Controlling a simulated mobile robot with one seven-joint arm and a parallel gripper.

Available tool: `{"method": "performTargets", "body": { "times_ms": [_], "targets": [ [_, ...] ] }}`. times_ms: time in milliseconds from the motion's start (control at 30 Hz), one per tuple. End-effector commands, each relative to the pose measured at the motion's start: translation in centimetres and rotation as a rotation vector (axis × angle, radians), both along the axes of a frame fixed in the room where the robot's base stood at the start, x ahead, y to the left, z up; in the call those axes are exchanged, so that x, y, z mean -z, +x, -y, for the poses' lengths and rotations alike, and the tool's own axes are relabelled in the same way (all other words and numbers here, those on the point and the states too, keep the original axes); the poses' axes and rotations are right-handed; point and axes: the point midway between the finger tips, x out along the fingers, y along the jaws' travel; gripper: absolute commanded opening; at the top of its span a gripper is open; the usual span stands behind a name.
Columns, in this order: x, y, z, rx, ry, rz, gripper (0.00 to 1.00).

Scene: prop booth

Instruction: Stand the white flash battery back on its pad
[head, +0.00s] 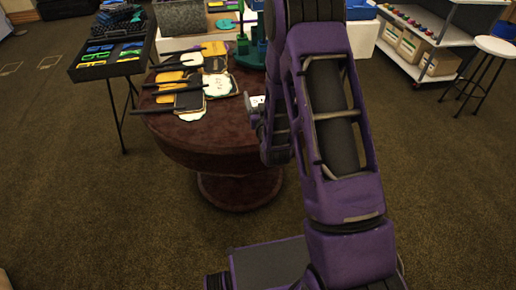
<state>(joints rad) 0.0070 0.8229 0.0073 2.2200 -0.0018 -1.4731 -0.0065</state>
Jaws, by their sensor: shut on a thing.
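My gripper (254,107) is at the right side of the round brown table, partly hidden behind my purple arm. It is shut on a small white block (258,101), which looks like the white flash battery. Only a little of the block shows, with a dark mark on its face. I cannot tell its tilt or whether it touches the table top. I cannot make out the pad; my arm covers the right part of the table.
The round table (190,135) holds several black-handled paddles with yellow, white and grey heads (190,85). A green stand (245,45) is at its back. A black tray (112,60) stands left, a shelf cart (425,45) and white stool (497,47) right. Carpet in front is clear.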

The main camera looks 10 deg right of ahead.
Motion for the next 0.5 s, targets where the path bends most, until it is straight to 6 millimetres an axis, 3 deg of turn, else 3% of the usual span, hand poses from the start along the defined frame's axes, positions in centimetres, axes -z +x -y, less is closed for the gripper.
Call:
{"method": "performTargets", "body": {
  "times_ms": [300, 500],
  "targets": [
    [4.9, 0.6, 0.0, 0.0, 0.0, -0.002, 0.0],
    [6.7, 0.6, 0.0, 0.0, 0.0, 0.001, 0.0]
  ]
}}
